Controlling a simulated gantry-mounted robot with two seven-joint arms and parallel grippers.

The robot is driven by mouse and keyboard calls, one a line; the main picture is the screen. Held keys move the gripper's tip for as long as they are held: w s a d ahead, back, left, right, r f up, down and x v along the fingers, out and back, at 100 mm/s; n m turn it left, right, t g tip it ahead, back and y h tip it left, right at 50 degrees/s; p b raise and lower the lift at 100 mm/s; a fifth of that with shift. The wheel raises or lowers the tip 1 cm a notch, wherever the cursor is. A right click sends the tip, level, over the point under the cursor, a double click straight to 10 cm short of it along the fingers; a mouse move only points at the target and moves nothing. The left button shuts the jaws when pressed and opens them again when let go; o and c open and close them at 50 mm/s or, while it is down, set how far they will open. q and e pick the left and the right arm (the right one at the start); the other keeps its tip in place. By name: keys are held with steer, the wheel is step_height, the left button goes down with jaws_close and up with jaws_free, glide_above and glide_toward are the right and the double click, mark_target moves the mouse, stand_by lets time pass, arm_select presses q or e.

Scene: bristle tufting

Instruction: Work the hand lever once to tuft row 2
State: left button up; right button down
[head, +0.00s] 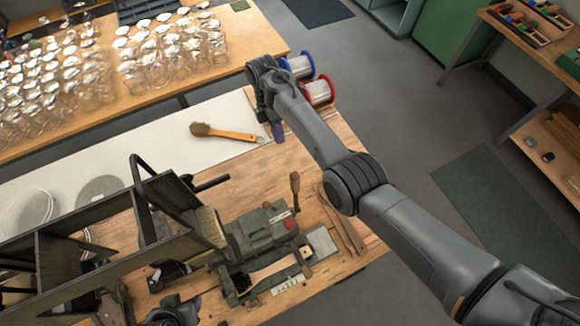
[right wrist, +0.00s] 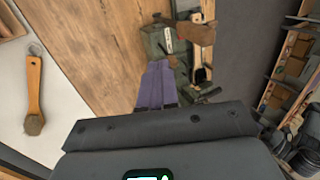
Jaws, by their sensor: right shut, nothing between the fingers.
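The green tufting machine (head: 262,236) stands on the wooden bench, with a red patch on its top. Its hand lever (head: 295,190) has a wooden grip and stands upright on the machine's far side. A wooden brush block (head: 272,270) sits at the machine's front. My right gripper (head: 274,130) hangs over the bench's back edge, below the spools and apart from the lever. In the right wrist view its purple fingers (right wrist: 160,68) are shut and empty, with the machine (right wrist: 160,42) and a wooden grip (right wrist: 198,33) beyond them.
A wooden-handled brush (head: 226,132) lies on the white surface. A blue spool (head: 298,66) and a red spool (head: 320,91) stand at the bench's back corner. A dark shelf-like frame (head: 75,250) fills the lower left. Bare wood lies between brush and machine.

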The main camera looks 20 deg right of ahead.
steer(key=shift+f, duration=0.1)
steer(key=s+f+p, duration=0.5)
steer(key=s+f, duration=0.3)
steer(key=shift+d+f+p, duration=0.25)
steer(key=shift+d+p, duration=0.05)
stand_by(0.4)
steer(key=shift+w, duration=0.1)
